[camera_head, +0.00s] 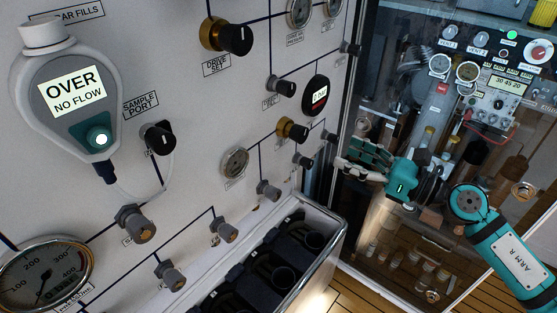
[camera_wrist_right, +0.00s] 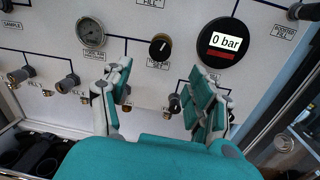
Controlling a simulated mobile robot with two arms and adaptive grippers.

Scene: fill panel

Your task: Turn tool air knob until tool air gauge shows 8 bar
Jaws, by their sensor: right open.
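A black knob with a brass collar (camera_head: 292,130) sits on the white panel, taken as the tool air knob; its small label is hard to read. In the right wrist view the knob (camera_wrist_right: 160,47) shows a pale pointer line. Left of it is a small round dial gauge (camera_head: 235,162), also in the wrist view (camera_wrist_right: 91,33), its reading too small to tell. A dark round digital display (camera_wrist_right: 222,42) right of the knob reads 0 bar. My right gripper (camera_head: 352,154) is open and empty, apart from the panel, its fingers (camera_wrist_right: 160,80) framing the knob from below. My left gripper is out of view.
Other knobs and valves line the panel, including the drive set knob (camera_head: 235,40). A handheld meter (camera_head: 70,95) reads OVER NO FLOW. A metal-edged rack (camera_head: 335,238) juts out below. A glass-fronted cabinet (camera_head: 365,75) stands right, behind my right arm.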

